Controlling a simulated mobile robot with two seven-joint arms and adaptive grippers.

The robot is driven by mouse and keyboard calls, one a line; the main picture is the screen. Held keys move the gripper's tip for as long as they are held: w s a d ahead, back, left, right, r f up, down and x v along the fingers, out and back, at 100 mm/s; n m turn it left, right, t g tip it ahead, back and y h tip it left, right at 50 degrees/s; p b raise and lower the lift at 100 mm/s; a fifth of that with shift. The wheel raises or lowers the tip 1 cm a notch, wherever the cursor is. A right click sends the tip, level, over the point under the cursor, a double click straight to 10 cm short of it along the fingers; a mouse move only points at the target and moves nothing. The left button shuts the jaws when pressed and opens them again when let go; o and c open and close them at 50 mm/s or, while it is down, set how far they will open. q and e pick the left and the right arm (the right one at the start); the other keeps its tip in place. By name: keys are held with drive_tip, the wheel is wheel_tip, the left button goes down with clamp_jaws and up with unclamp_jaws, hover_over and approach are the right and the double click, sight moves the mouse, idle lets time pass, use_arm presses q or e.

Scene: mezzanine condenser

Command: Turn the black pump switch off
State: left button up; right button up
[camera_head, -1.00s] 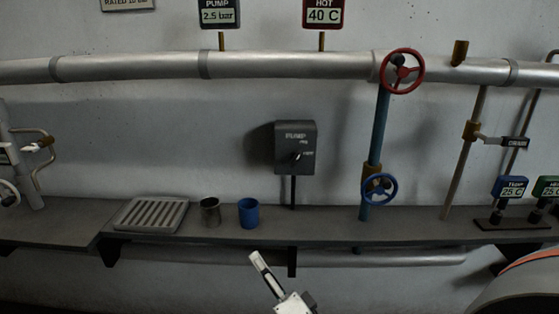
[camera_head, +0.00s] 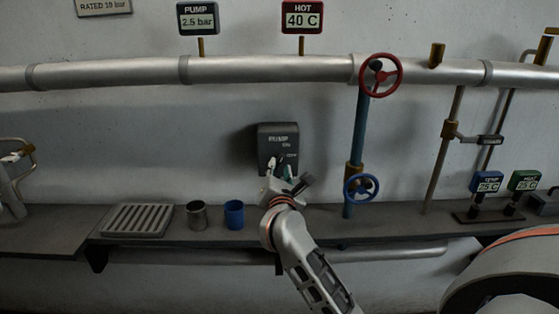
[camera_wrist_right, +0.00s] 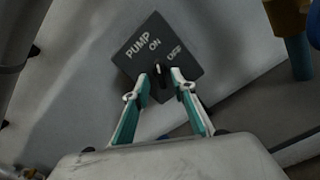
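The black pump switch (camera_head: 277,138) is a dark box on the wall, marked PUMP, ON and OFF. It also shows in the right wrist view (camera_wrist_right: 182,60), with a small pale-tipped lever (camera_wrist_right: 158,69) below the lettering. Which mark the lever points at is hard to tell. My right gripper (camera_head: 281,168) is in front of the box's lower part and hides the lever in the head view. In the wrist view my right gripper (camera_wrist_right: 159,77) is open, with one fingertip on each side of the lever; contact is not clear. My left gripper is not in view.
Below the box runs a grey shelf with a slotted tray (camera_head: 105,221), a metal cup (camera_head: 197,216) and a blue cup (camera_head: 234,215). To the right are a blue valve wheel (camera_head: 361,189) and a red valve wheel (camera_head: 380,75). Open wall lies left of the box.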

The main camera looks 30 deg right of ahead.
sight(280, 163)
drive_tip(key=shift+x, duration=2.6)
clamp_jaws()
